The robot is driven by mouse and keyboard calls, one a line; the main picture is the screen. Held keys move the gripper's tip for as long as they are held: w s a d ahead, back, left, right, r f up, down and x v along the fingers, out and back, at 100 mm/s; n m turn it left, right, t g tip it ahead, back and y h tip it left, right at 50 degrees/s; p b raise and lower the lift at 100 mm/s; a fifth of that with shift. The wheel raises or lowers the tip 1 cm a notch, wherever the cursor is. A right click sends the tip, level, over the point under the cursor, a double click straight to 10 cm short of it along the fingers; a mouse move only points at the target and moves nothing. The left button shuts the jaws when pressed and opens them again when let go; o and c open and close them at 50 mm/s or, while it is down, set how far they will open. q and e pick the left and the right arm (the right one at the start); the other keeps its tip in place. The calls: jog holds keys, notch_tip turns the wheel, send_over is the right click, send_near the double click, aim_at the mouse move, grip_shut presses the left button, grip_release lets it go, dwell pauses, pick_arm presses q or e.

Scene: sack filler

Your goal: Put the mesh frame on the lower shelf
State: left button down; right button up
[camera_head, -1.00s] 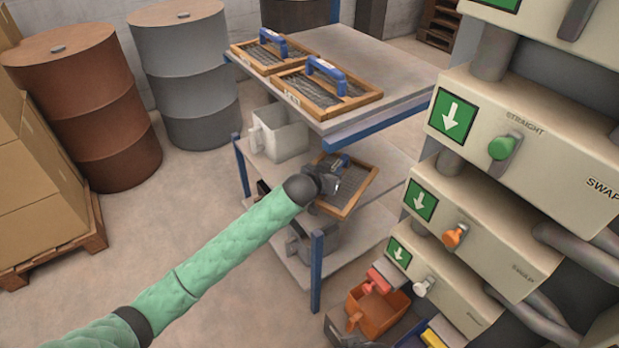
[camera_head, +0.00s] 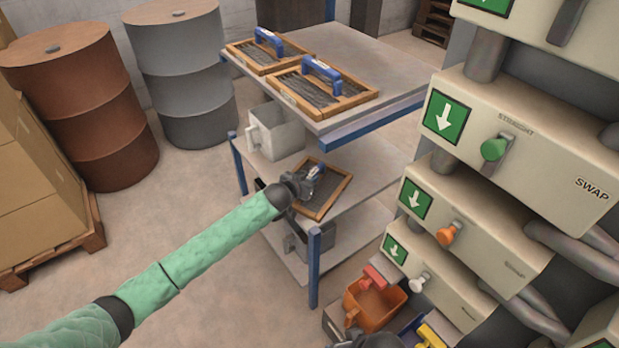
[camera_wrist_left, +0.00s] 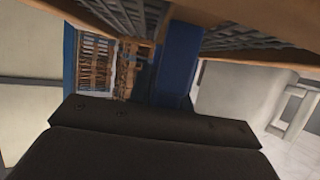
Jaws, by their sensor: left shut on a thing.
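A mesh frame (camera_head: 337,192) with wooden edges and dark mesh is at the cart's middle shelf (camera_head: 375,165), below the top deck. My left gripper (camera_head: 303,183) is shut on its blue handle (camera_head: 317,171). The frame looks nearly level, close over or on the shelf; I cannot tell if it touches. In the left wrist view the blue handle (camera_wrist_left: 178,62) stands between the jaws, with the wooden frame (camera_wrist_left: 225,20) above. My right gripper (camera_head: 372,340) seems to be the dark shape at the bottom edge, mostly cut off.
Two more mesh frames (camera_head: 320,85) lie on the top deck (camera_head: 385,75). A pale container (camera_head: 275,132) stands left on the middle shelf. A blue post (camera_head: 314,265) is at the near corner. The valve machine (camera_head: 500,155) stands close on the right; an orange bin (camera_head: 375,305) is below.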

jog(key=shift+d, duration=0.1)
pick_arm(q)
jog(key=c, duration=1.7)
grip_release()
jog(key=o, duration=0.4)
pick_arm(e)
jog(key=shift+a, duration=0.25)
jog(key=shift+r, duration=0.1)
